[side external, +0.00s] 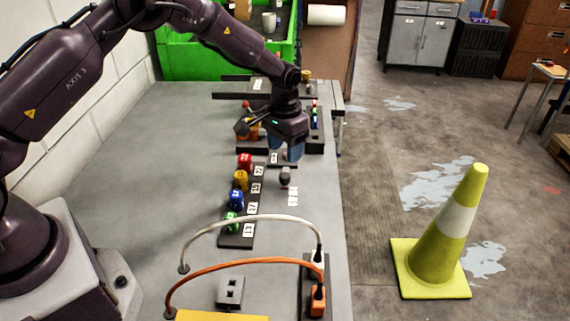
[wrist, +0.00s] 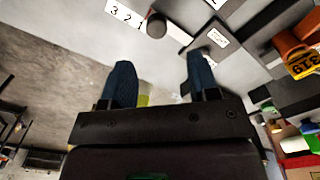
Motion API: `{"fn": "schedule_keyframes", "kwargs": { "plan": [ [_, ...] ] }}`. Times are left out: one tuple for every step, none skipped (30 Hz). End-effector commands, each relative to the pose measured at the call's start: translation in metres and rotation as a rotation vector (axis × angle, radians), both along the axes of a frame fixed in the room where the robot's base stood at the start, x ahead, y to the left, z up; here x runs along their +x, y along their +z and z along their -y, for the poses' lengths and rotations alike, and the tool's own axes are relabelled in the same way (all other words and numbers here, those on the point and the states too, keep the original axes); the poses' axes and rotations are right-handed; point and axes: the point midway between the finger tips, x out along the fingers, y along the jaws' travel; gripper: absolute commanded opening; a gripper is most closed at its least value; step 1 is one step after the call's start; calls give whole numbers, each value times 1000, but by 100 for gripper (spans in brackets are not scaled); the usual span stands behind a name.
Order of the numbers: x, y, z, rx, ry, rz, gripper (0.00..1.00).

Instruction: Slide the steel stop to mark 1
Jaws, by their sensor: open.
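The steel stop, a dark grey rounded knob (side external: 285,177), stands on the grey bench beside a white number label (side external: 293,196). In the wrist view the stop (wrist: 157,26) appears at the "1" end of the label (wrist: 126,18), which reads 3, 2, 1. Its exact mark cannot be told, and its base is hard to make out. My gripper (side external: 289,154) is open and empty, pointing down just beyond the stop in the side view. In the wrist view the stop is ahead of the spread blue fingers (wrist: 160,62), apart from them.
A dark rack (side external: 238,233) of red, yellow, blue and green numbered pieces lies left of the stop. White and orange cables (side external: 245,262) arch over the near bench. A dark fixture (side external: 315,140) stands behind my gripper. The bench's right edge is close.

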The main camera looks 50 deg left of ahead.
Motion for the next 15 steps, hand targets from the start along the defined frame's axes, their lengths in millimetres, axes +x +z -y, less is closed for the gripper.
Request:
{"fn": "schedule_keyframes", "kwargs": {
  "plan": [
    [0,12,0,0,0,3,55],
    [0,18,0,0,0,3,55],
    [0,26,0,0,0,2,55],
    [0,30,0,0,0,2,55],
    [0,35,0,0,0,3,55],
    [0,40,0,1,0,1,55],
    [0,44,-1,1,1,1,55],
    [0,47,-1,1,1,1,55],
    [0,50,-1,1,1,1,55],
    [0,52,-1,1,1,1,55],
    [0,54,-1,1,1,0,55],
    [0,55,-1,1,1,-1,55],
    [0,55,-1,1,1,-1,55],
    [0,56,-1,1,1,-1,55],
    [0,56,-1,1,1,-1,55]
  ]
}}
